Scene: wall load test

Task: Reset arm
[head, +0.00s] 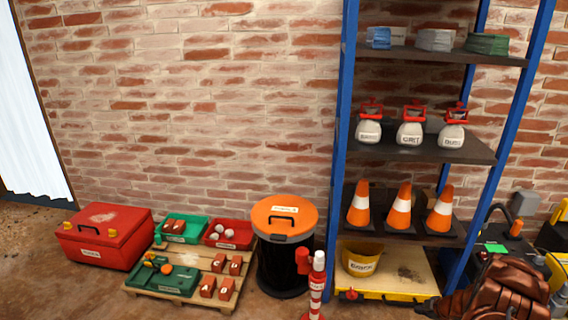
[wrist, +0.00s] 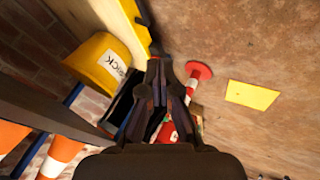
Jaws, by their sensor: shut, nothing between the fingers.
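My gripper (wrist: 168,75) is dark and shows in the middle of the wrist view. Its fingers are shut with nothing between them. Below its fingertips are the floor and the base of a red and white post (wrist: 199,70). The yellow bucket (wrist: 92,58) is left of the fingers in the wrist view, apart from them. In the head view a brown arm, seemingly mine, is at the lower right, in front of the shelf; its fingers are hard to make out there.
A blue-framed shelf (head: 345,130) holds cones (head: 400,212), white weights with red handles (head: 410,133) and the bucket (head: 362,262). Left of it stand the post (head: 317,285), a black bin with orange lid (head: 284,217), a pallet (head: 226,297) and a red toolbox (head: 104,235).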

